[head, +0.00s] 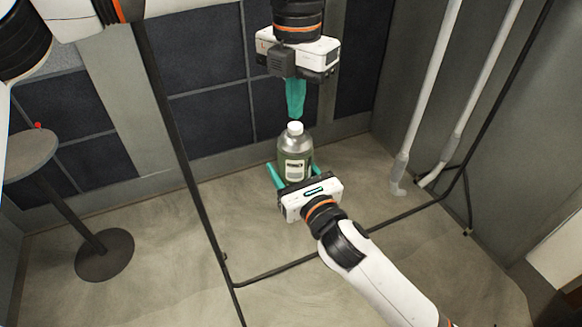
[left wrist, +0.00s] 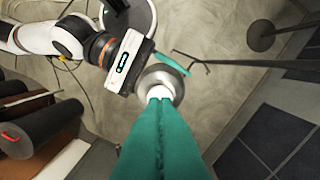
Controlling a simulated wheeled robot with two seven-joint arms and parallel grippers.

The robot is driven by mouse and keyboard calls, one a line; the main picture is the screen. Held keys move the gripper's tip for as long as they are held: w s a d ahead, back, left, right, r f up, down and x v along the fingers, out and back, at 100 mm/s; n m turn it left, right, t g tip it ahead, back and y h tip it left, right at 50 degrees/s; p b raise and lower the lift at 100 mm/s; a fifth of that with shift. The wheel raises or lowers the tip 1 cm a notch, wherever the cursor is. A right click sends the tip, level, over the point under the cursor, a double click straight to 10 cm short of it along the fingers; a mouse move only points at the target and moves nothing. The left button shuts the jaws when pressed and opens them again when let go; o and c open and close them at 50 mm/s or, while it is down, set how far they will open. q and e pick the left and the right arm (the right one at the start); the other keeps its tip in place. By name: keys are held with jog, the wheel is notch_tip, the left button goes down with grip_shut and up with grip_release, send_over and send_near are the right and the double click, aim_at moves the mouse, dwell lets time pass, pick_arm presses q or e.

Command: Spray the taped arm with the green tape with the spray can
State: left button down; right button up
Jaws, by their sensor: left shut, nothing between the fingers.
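The spray can (head: 295,160) looks like a clear bottle with greenish contents, a pale label and a white cap. It is upright between the teal fingers of my right gripper (head: 297,177), which holds it above the floor. My left gripper (head: 295,114) points down just above the cap, its teal fingers shut together and empty. In the left wrist view, the left fingers (left wrist: 160,104) reach toward the white cap and the silvery shoulder of the spray can (left wrist: 176,82). I cannot tell whether they touch the cap. I see no arm with green tape.
A small round table (head: 28,158) on a dark base stands at left, with a small red thing on it. A dark frame of thin bars (head: 185,130) crosses the scene. Two white poles (head: 428,90) stand at right. Dark panels (head: 210,120) line the back wall.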

pick_arm(q)
jog(key=shift+f, duration=0.4)
jog(key=shift+f, duration=0.8)
jog(key=shift+r, duration=2.55)
jog(key=shift+r, duration=0.1)
notch_tip(320, 180, up, 12)
